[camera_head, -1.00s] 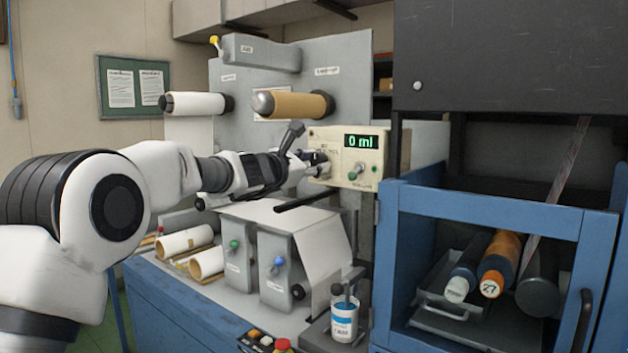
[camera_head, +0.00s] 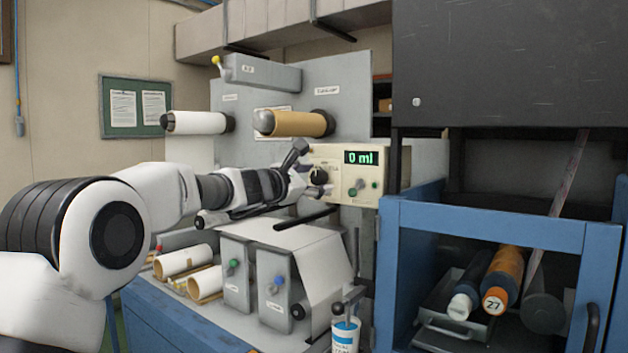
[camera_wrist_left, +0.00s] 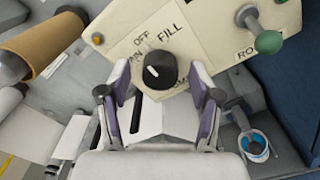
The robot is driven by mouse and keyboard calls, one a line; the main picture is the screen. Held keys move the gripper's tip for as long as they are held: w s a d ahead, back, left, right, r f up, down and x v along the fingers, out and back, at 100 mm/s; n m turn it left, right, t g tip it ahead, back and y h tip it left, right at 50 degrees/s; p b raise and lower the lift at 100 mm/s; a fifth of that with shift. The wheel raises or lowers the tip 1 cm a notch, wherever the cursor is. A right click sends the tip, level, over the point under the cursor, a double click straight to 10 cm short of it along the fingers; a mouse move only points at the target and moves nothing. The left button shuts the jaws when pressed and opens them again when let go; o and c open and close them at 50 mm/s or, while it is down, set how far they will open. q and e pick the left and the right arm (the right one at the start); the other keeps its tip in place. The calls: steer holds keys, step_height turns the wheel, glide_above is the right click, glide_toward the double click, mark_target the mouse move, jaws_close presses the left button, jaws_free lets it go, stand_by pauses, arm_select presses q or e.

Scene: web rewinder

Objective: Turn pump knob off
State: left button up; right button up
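The pump panel is a cream box (camera_head: 345,194) with a green "0 ml" display (camera_head: 361,157). Its black round knob (camera_head: 319,176) is at the left of the panel. In the left wrist view the knob (camera_wrist_left: 160,70) has a short white mark, with "OFF" and "FILL" printed above it. My left gripper (camera_head: 312,183) is in front of the panel. In the left wrist view its two fingers are apart and empty (camera_wrist_left: 158,85), with the knob just beyond and between the tips. I cannot tell whether either tip touches it. My right gripper is not in view.
A brown roll (camera_head: 299,123) is above left. Grey boxes (camera_head: 268,285) stand below my arm. A blue-framed cabinet (camera_head: 480,222) stands at the right, and a white cup (camera_head: 345,336) below.

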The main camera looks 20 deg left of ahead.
arm_select(q)
steer(key=v, duration=1.2)
